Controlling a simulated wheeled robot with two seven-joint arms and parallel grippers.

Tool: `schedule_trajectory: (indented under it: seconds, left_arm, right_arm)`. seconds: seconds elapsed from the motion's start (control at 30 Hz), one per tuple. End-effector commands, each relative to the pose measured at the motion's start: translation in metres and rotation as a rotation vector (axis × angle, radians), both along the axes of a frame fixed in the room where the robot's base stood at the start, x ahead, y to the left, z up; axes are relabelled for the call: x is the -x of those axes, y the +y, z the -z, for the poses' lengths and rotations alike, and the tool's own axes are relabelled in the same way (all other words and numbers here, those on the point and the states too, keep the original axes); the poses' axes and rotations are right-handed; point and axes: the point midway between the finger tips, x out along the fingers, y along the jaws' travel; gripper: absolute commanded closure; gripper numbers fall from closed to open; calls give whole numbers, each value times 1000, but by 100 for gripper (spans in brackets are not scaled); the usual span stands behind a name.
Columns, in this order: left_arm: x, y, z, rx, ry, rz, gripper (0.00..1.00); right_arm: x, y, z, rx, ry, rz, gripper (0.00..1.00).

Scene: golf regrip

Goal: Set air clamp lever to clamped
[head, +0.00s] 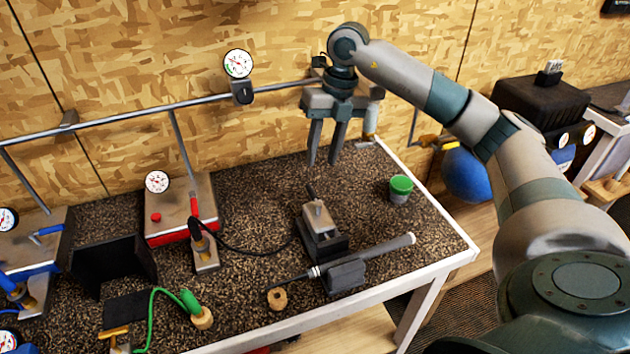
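What looks like the air clamp, a metal block on a black base (325,246), stands on the dark speckled bench top. A short dark lever (311,191) sticks up from it, tilted slightly left; I cannot tell which setting it marks. My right gripper (323,163) hangs above and behind the clamp, fingers pointing down with a gap between them and nothing held. Its fingertips look apart from the lever. My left gripper is not in view.
A club with a grey grip (385,248) rests on a dark block (345,278) in front of the clamp. A green-lidded jar (400,190) stands right. A red-based box with a gauge (180,210) and black hose (250,248) are left. An air pipe (150,111) runs along the wall.

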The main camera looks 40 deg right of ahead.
Motion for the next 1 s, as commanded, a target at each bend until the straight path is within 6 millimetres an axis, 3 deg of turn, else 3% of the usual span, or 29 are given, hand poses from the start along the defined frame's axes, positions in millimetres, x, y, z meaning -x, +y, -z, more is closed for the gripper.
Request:
schedule_trajectory:
  seconds: [0.5, 0.7, 1.0]
  left_arm:
    - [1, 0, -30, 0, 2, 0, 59]
    - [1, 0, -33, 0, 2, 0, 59]
    - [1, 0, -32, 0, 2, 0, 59]
  right_arm:
    - [-3, 16, 80, -1, 3, 0, 68]
    - [-4, 18, 93, 0, 1, 0, 68]
    - [-4, 18, 94, 0, 0, 0, 68]
